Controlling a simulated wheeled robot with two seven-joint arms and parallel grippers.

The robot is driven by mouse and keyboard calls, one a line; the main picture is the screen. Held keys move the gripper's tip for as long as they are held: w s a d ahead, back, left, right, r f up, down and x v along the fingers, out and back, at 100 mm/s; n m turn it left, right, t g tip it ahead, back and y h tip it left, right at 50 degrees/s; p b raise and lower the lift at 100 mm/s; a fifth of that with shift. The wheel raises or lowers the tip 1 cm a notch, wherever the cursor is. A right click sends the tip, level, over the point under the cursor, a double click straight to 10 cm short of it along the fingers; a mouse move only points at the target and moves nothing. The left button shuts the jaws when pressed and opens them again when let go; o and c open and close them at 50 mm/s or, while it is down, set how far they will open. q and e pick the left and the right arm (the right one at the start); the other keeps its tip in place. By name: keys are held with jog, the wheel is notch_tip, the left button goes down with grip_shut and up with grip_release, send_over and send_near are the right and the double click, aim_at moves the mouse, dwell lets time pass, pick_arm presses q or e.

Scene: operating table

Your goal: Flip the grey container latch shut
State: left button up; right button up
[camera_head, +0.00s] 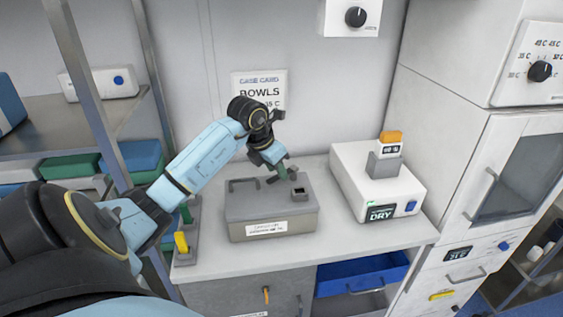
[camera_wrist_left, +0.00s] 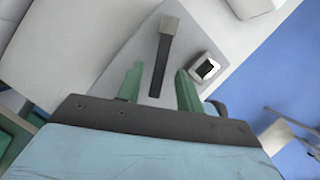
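The grey container (camera_head: 248,208) stands on the white bench, with a darker lid and a white label on its front. A dark handle bar lies on the lid's left part, and a small square fitting (camera_head: 299,191) with a dark opening stands at its right. My left gripper (camera_head: 278,174) is above the lid, just left of the fitting. In the left wrist view its green fingers (camera_wrist_left: 159,69) are apart, with a dark bar with a grey end block (camera_wrist_left: 168,26), apparently the latch, showing between them. I cannot tell whether they touch it. My right gripper is out of view.
A white dryer box (camera_head: 350,176) with an orange-topped block on it stands on the bench to the right. A yellow-marked grey holder (camera_head: 182,246) is at the left. A blue drawer (camera_head: 350,280) is open below. Bench (camera_head: 340,238) in front is clear.

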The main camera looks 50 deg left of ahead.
pick_arm(q)
jog(key=shift+w+f, duration=0.15)
jog(key=shift+f, duration=0.25)
grip_shut()
